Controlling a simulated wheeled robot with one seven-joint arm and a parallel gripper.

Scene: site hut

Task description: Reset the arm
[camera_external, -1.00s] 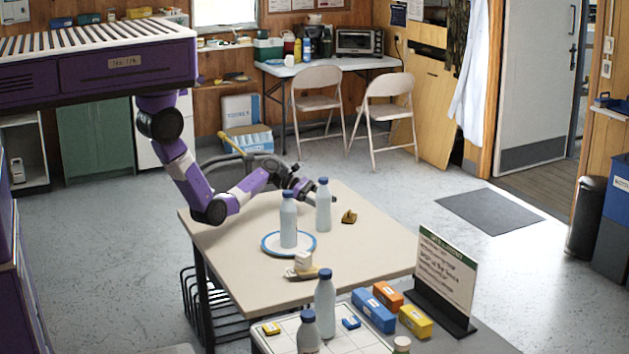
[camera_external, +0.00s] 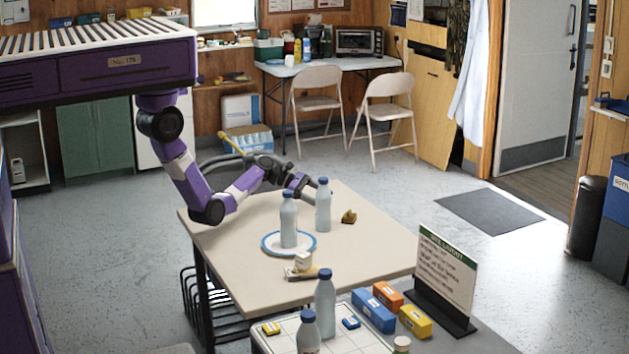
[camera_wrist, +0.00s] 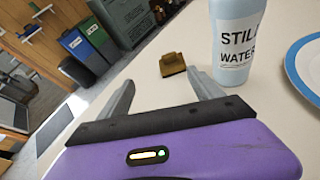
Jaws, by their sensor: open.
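My gripper (camera_external: 312,187) is over the far side of the beige table (camera_external: 235,250), behind the bottles in the outside view. In the wrist view my gripper (camera_wrist: 160,88) has its two fingers apart with nothing between them. A pale bottle (camera_external: 323,207) with a blue cap stands upright near the fingertips; in the wrist view this bottle (camera_wrist: 238,40), labelled "STILL WATER", is just beyond the right finger. Whether they touch, I cannot tell. Another such bottle (camera_external: 289,222) stands on a white plate with a blue rim (camera_external: 264,246).
A small brown object (camera_external: 349,216) lies right of the bottles. In front are more bottles (camera_external: 325,305), coloured boxes (camera_external: 373,310) and a sign (camera_external: 447,272). Open floor lies right of the table.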

